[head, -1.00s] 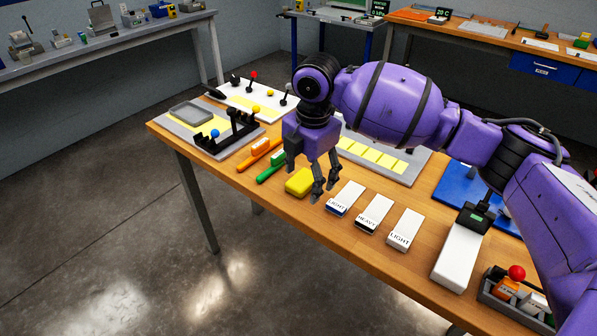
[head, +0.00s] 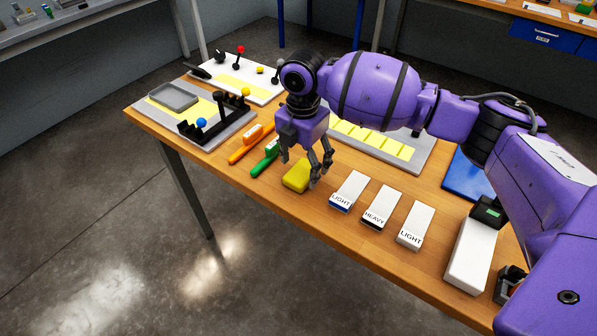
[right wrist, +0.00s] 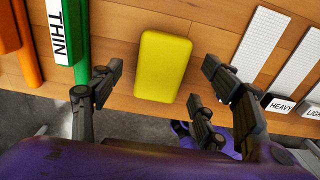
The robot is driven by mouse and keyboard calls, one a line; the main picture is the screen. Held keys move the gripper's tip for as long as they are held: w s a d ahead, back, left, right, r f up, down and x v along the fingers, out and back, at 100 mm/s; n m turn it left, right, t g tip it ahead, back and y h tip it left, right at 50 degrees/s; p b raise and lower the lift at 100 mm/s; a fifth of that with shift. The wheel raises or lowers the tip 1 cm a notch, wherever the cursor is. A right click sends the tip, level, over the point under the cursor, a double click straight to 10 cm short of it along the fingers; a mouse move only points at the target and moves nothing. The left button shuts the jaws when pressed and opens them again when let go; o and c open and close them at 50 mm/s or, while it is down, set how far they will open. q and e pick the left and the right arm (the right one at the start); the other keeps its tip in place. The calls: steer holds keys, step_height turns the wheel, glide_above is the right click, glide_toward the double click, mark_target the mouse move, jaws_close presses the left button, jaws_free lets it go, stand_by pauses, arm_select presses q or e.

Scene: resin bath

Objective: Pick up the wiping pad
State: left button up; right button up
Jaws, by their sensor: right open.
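The wiping pad seems to be the yellow block (head: 297,177), lying flat on the wooden table. My right gripper (head: 304,170) points down over it, open and empty, with its fingers partly covering the pad in the head view. In the right wrist view the pad (right wrist: 162,66) lies ahead of the open right gripper (right wrist: 157,90), roughly centred between the spread fingers; its full top shows. I see no contact between fingers and pad. My left gripper is not in view.
Green (head: 265,160) and orange (head: 252,144) handled tools lie left of the pad. White blocks marked LIGHT (head: 349,189), HEAVY (head: 382,206) and LIGHT (head: 416,224) stand to its right. A grey tray with yellow strips (head: 372,137) lies behind. The table's front edge is close to the pad.

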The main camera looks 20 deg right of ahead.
steer(key=shift+f, duration=0.7)
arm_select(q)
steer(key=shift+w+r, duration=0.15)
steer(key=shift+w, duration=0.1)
arm_select(e)
steer(key=shift+s, duration=0.1)
steer(key=shift+c, duration=0.4)
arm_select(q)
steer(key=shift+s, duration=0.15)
arm_select(e)
steer(key=c, duration=1.1)
steer(key=shift+c, duration=0.2)
